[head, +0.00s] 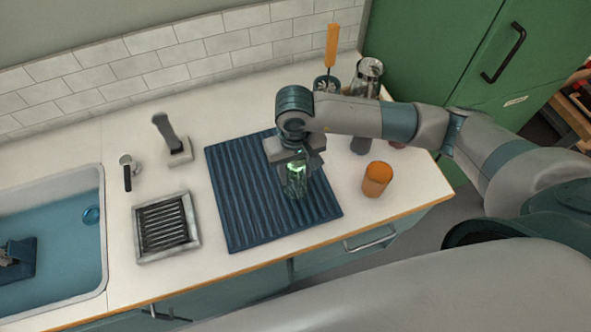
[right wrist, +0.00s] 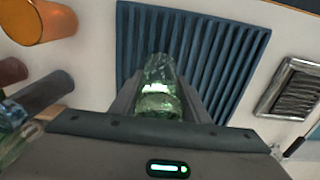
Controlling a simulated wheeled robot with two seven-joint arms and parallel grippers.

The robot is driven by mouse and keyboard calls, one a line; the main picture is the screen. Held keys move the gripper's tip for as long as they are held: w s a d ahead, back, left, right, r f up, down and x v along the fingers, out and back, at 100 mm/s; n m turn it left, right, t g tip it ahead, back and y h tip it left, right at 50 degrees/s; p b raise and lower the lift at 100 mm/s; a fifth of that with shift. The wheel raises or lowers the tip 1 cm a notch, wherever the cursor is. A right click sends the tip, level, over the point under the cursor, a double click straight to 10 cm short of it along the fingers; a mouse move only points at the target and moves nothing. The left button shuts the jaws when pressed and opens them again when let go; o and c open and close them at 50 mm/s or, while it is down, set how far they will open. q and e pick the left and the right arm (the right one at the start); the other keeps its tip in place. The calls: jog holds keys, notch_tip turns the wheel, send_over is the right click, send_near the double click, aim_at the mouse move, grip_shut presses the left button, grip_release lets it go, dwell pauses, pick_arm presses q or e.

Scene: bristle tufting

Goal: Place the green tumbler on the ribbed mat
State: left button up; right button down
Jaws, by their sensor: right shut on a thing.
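The green tumbler (head: 296,183) is clear green glass, held over the right part of the blue ribbed mat (head: 235,190). My right gripper (head: 293,168) comes down from above and is shut on the tumbler. In the right wrist view the tumbler (right wrist: 158,85) sits between the two fingers, with the ribbed mat (right wrist: 235,50) behind it. I cannot tell whether the tumbler's base touches the mat. My left gripper is not in view.
An orange cup (head: 376,179) stands right of the mat, near the counter's front edge. A drain rack (head: 165,228) and the sink (head: 60,210) lie to the left. A glass jar (head: 368,72) and a utensil holder with an orange spatula (head: 332,45) stand behind.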

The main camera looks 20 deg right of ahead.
jog(key=c, duration=1)
grip_release()
jog(key=shift+r, duration=0.6)
notch_tip(320, 180, up, 10)
jog(key=b, duration=0.4)
jog(key=shift+f, duration=0.15)
jog(key=shift+r+b, duration=0.3)
jog(key=shift+r, duration=0.35)
jog(key=shift+s+a, duration=0.1)
